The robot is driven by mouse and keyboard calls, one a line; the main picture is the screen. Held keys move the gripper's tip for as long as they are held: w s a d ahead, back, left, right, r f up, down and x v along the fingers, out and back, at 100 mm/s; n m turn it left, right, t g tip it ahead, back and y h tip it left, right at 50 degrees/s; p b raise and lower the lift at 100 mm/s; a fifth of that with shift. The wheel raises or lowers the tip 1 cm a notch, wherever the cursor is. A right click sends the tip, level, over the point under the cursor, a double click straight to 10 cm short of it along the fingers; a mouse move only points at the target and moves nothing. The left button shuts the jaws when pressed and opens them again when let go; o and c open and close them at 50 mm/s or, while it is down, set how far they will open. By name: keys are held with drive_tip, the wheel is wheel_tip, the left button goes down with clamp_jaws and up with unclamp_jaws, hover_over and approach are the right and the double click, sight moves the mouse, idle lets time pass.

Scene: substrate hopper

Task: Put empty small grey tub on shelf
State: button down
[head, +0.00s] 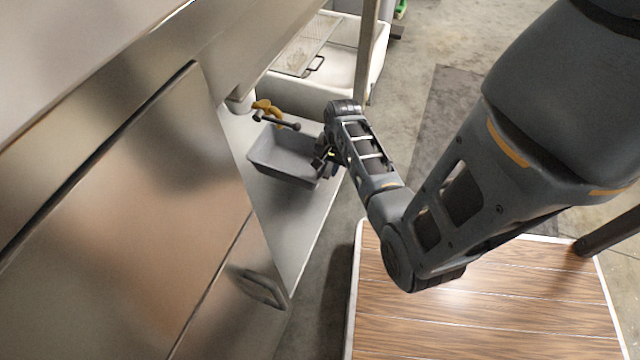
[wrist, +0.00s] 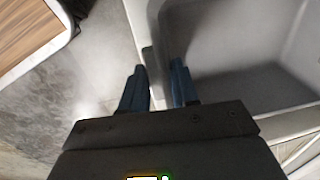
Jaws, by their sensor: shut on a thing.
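The small grey tub (head: 288,160) is on or just over the white shelf (head: 270,215) under the metal hopper in the head view; I cannot tell if its base touches. Its inside looks empty. My gripper (head: 326,158) is at the tub's right wall. In the wrist view the tub (wrist: 235,95) fills the right side, and the two blue fingers of my gripper (wrist: 158,85) straddle its rim, shut on the wall. The tub's near right corner is partly hidden by my gripper in the head view.
A yellow and black tool (head: 272,115) lies by the tub's back edge. The metal cabinet (head: 130,200) with a handle (head: 264,288) borders the left. A wood-topped table (head: 480,310) is at front right.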

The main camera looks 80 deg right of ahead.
drive_tip(key=shift+w+a+f+b, duration=0.3)
drive_tip(key=shift+w+a+f, duration=0.45)
drive_tip(key=shift+w, duration=0.2)
drive_tip(key=shift+f+b, duration=1.2)
drive_tip(key=shift+f, duration=0.75)
drive_tip(key=shift+f, duration=0.15)
drive_tip(key=c, duration=0.8)
unclamp_jaws()
